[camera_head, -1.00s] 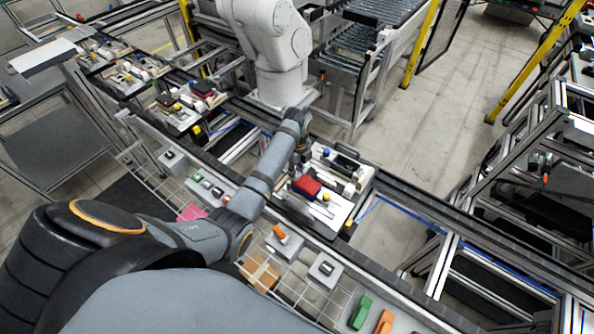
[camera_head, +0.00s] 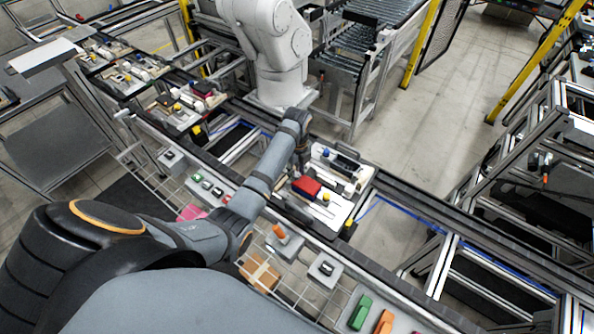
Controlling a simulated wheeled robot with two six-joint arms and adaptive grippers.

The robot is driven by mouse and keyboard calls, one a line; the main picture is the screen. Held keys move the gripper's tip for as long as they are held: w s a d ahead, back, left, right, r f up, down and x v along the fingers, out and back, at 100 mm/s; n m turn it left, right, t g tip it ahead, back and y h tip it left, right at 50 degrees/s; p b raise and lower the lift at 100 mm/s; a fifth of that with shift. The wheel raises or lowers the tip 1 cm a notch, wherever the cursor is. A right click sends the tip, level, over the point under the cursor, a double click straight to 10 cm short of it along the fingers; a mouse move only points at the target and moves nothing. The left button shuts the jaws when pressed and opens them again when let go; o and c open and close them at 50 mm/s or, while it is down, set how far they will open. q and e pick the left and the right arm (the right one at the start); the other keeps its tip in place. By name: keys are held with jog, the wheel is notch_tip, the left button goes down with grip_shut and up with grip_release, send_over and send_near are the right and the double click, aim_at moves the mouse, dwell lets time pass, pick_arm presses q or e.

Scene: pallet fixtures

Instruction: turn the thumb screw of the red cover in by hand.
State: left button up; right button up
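The red cover (camera_head: 306,187) sits on the near part of a pale pallet fixture (camera_head: 336,216) on the conveyor. Its thumb screw is too small to make out. My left arm reaches in from the left, and its gripper (camera_head: 301,166) points down just behind the red cover, close to its upper left edge. The fingers are small and partly hidden by the wrist, so I cannot tell whether they are open, shut or touching the screw. My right gripper does not show.
A black part (camera_head: 345,162) and a yellow knob (camera_head: 326,197) are on the same pallet. A white robot arm (camera_head: 275,60) stands behind the conveyor. More loaded pallets stand at the upper left.

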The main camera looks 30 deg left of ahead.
aim_at(297, 174)
pick_arm(q)
jog(key=shift+o, duration=0.9)
notch_tip(297, 174, up, 8)
jog(key=shift+f, duration=0.25)
